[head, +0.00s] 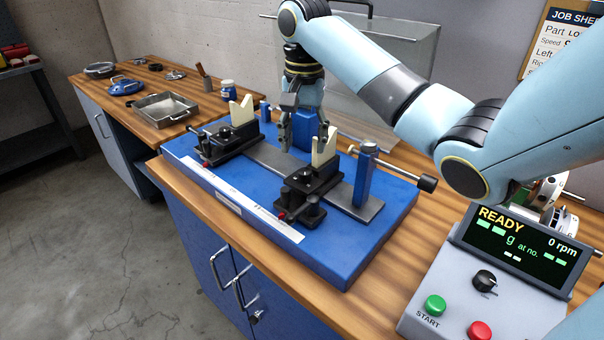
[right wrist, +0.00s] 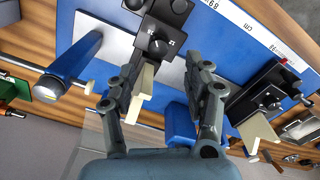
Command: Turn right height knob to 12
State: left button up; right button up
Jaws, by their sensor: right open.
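The right stand (head: 312,182) is a black block with a cream V-shaped rest (head: 324,146) on a blue base. In the right wrist view its black height knob (right wrist: 157,45) has a white pointer mark, with a number that looks like 12 beside it. My right gripper (head: 305,128) points down behind the right stand, open and empty. In the right wrist view its two fingers (right wrist: 164,65) are spread either side of the cream rest (right wrist: 142,88), with the knob just beyond the tips. I see no clear contact with the knob. My left gripper is not in view.
The left stand (head: 233,135) has a similar knob and rest. A blue post (head: 364,175) with a rod stands right of the right stand. A ruler strip (head: 240,197) runs along the base's front. The control box (head: 480,290) reads READY. A tray (head: 165,107) lies at left.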

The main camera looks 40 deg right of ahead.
aim_at(305, 172)
notch_tip(305, 172, down, 6)
jog(key=shift+s+f, duration=0.1)
jog(key=shift+s, duration=0.05)
jog(key=shift+f, duration=0.6)
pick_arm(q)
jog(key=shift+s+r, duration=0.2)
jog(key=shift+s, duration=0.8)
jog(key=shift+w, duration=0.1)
pick_arm(e)
jog(key=c, duration=0.4)
grip_shut()
pick_arm(q)
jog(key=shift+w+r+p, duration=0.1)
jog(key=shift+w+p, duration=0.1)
jog(key=shift+p, duration=0.1)
